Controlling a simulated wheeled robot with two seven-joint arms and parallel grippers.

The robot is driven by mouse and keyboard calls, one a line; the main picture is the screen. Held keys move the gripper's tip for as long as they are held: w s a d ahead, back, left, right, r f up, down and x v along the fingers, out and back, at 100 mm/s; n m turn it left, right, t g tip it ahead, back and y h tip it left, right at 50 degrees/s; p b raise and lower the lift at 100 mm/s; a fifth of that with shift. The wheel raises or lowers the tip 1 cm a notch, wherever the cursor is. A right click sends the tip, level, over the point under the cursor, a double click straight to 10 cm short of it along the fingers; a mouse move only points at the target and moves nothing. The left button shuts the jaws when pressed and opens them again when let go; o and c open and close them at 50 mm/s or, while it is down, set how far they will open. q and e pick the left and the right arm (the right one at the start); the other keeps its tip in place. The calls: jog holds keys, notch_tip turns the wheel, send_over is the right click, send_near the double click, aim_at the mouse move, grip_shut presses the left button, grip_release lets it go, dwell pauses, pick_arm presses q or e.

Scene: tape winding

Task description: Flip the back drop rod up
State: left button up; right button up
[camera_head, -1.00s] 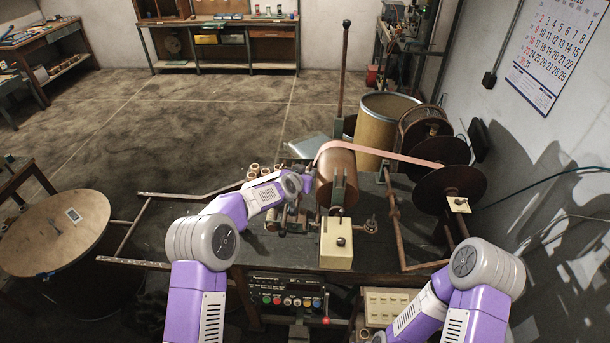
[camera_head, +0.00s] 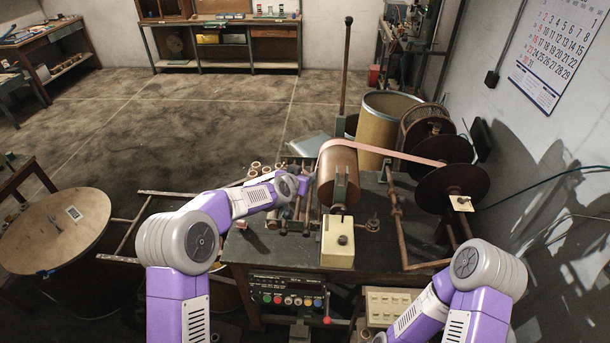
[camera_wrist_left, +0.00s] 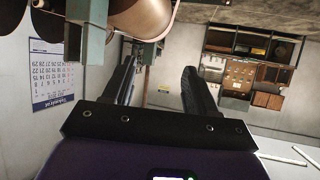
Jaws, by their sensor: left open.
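The winding machine (camera_head: 375,245) stands in the middle of the head view, with a brown roll (camera_head: 338,178) held by a green bracket. Several thin rods (camera_head: 285,222) lie at the machine's left side, partly behind my left arm; I cannot tell which is the back drop rod. My left gripper (camera_head: 304,183) is beside the roll's left side. The left wrist view shows the left gripper (camera_wrist_left: 160,75) open, with no object clearly held between its fingers. The roll (camera_wrist_left: 140,15) and a green bracket (camera_wrist_left: 92,30) are just beyond the fingers. My right gripper is out of view.
A tall knobbed lever (camera_head: 345,70) stands upright behind the roll. Pink tape (camera_head: 390,153) runs from the roll to dark discs (camera_head: 452,188) at the right. A cardboard drum (camera_head: 385,125) stands behind, and a round-topped drum (camera_head: 50,235) stands at the left.

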pick_arm(q)
jog(key=shift+v, duration=1.35)
